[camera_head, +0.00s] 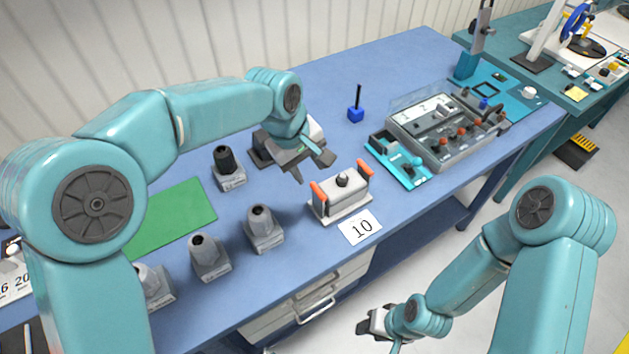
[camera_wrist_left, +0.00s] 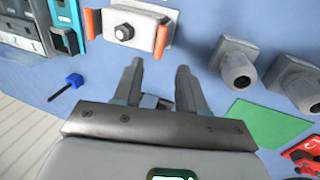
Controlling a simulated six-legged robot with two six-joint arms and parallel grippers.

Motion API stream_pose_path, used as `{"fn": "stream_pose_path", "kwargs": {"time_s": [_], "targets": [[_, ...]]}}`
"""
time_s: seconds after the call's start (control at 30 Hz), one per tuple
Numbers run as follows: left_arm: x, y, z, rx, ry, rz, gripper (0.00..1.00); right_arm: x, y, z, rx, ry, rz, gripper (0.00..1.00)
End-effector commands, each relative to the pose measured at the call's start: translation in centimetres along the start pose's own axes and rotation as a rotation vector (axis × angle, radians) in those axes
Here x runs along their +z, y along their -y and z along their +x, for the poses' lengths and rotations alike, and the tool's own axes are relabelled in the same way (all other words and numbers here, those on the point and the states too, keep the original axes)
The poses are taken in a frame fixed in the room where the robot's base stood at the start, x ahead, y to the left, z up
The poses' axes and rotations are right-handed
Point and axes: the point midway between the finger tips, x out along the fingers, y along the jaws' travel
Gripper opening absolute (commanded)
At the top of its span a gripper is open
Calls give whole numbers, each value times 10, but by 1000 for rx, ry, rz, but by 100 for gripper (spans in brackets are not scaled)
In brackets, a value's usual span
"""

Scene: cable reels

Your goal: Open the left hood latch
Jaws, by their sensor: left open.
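A grey connector hood (camera_head: 342,196) with an orange latch at each end sits on a white base on the blue table. The left orange latch (camera_head: 319,192) shows upright in the head view; it is the right-hand orange latch (camera_wrist_left: 161,39) in the wrist view. The other latch (camera_head: 365,171) also stands up. My left gripper (camera_head: 312,166) is open and empty, just behind the hood and apart from it. In the wrist view its fingertips (camera_wrist_left: 159,66) point at the left-latch end of the hood. My right gripper (camera_head: 376,322) hangs low beyond the table front; its jaws are unclear.
Several grey cable glands (camera_head: 264,230) stand left of the hood near a green mat (camera_head: 172,218). A card marked 10 (camera_head: 360,227) lies in front. A teal fixture (camera_head: 398,161) and grey control box (camera_head: 450,130) stand to the right. A blue block with a rod (camera_head: 355,112) is behind.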

Motion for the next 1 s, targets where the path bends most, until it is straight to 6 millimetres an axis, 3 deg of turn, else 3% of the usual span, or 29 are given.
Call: {"fn": "stream_pose_path", "kwargs": {"time_s": [0.1,0.3,0.5,0.77,0.83,0.9,1.0], "targets": [[0,1,28,-5,4,-2,41,0,3,-7,0,0,0,43],[-2,0,65,-4,3,-1,41,0,5,-14,0,0,0,43],[-3,0,81,0,0,-1,41,0,6,-17,0,0,0,43],[-3,0,83,0,0,-1,41,0,6,-16,0,0,0,43],[-3,0,83,0,0,-1,25,0,6,-16,0,0,0,43],[-3,0,83,0,0,-1,2,0,6,-16,0,0,0,43],[-3,0,83,0,0,-1,0,0,6,-16,0,0,0,43]]}}
